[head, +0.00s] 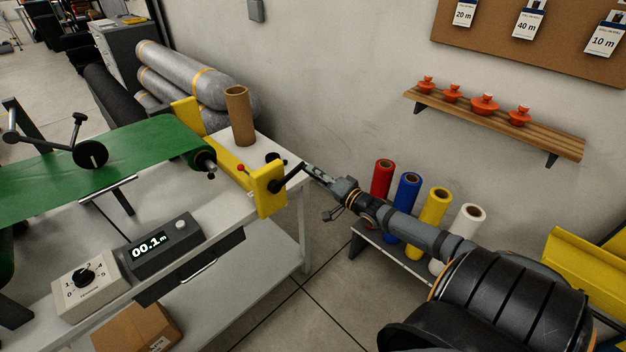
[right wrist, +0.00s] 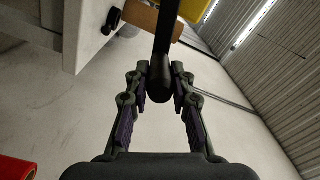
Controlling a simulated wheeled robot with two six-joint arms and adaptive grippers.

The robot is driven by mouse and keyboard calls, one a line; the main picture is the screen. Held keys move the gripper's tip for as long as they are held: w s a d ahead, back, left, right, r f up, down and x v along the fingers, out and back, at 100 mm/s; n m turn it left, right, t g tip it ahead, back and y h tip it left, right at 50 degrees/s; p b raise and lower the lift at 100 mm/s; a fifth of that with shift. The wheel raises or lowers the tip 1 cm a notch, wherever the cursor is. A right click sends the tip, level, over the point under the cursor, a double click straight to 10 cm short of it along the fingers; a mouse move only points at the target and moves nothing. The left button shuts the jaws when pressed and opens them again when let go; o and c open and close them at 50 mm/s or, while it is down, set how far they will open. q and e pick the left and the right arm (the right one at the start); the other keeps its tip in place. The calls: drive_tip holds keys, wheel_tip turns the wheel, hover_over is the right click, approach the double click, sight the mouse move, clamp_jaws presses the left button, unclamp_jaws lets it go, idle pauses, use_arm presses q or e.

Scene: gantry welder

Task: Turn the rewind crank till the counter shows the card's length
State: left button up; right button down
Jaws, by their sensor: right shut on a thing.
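The rewind crank (head: 287,176) is black and sits on the yellow end bracket (head: 268,190) of the bench. My right gripper (head: 311,171) is at its outer end; in the right wrist view, the fingers (right wrist: 160,82) are shut on the dark crank handle (right wrist: 160,68). The counter (head: 152,247) on the bench reads 00.1 m. Cards hang on the cork board at top right: a 20 m card (head: 464,13), a 40 m card (head: 528,22) and a 10 m card (head: 604,40). My left gripper is not in view.
A green sheet (head: 110,171) runs across the bench to a roller beside a brown cardboard tube (head: 239,116). A dial box (head: 86,284) stands left of the counter. Coloured rolls (head: 406,194) stand on a low rack by the wall, near my right arm.

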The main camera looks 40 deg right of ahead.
wheel_tip(320, 180, down, 9)
drive_tip(key=a+m+b, duration=0.1)
drive_tip(key=m+b, duration=0.7)
drive_tip(key=b, duration=0.1)
drive_tip(key=shift+s, duration=0.15)
drive_tip(key=shift+m, duration=0.3)
drive_tip(key=shift+r, duration=0.1)
drive_tip(key=c, duration=1.2)
unclamp_jaws()
drive_tip(key=shift+o, duration=0.3)
drive_tip(key=shift+r, duration=0.1)
drive_tip(key=shift+a, duration=0.1)
